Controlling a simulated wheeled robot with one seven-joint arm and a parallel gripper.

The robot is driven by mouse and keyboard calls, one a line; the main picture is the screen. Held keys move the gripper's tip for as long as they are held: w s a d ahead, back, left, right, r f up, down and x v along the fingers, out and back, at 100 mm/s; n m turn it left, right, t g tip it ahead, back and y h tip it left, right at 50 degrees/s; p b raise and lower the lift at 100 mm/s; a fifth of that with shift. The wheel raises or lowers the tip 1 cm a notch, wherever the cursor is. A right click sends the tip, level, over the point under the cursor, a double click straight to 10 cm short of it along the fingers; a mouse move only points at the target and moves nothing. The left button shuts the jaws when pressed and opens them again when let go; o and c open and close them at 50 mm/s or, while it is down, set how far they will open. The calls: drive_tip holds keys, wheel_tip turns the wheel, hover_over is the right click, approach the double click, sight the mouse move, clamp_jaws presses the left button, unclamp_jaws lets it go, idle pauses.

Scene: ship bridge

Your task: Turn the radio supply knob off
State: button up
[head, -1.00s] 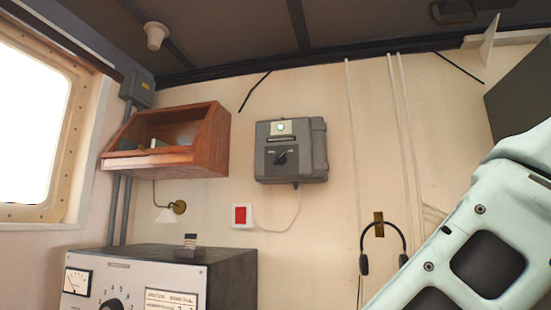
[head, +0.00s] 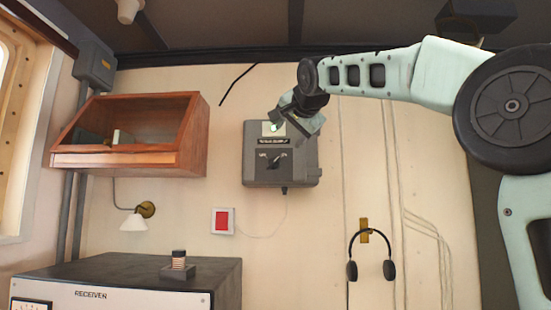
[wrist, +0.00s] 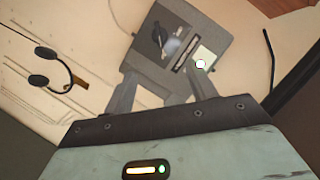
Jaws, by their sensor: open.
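The radio supply box (head: 300,165) is a grey wall unit with a label strip and a lit green-white indicator on its upper front. Its small knob (head: 276,160) sits on a dark plate below the label; I cannot tell its exact setting. My gripper (head: 284,120) is open and empty, in front of the box's upper part, above the knob in the head view. In the wrist view the open fingers (wrist: 160,78) point toward the box (wrist: 205,30), and the knob (wrist: 171,46) shows beyond the fingertips, apart from them.
A wooden shelf box (head: 135,160) and a lamp (head: 133,222) are on the wall to the left. A red-centred switch (head: 222,220) is below left, headphones (head: 352,268) below right. The receiver cabinet (head: 215,273) stands at lower left. The wall just below the supply box is largely clear.

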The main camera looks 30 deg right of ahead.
sight(275, 160)
drive_tip(key=p+x, duration=0.8)
drive_tip(key=x, duration=0.7)
drive_tip(key=shift+w+r, duration=0.1)
drive_tip(key=shift+w, duration=0.15)
drive_tip(key=shift+p+x, duration=0.5)
drive_tip(key=shift+x, duration=0.3)
drive_tip(key=c, duration=1)
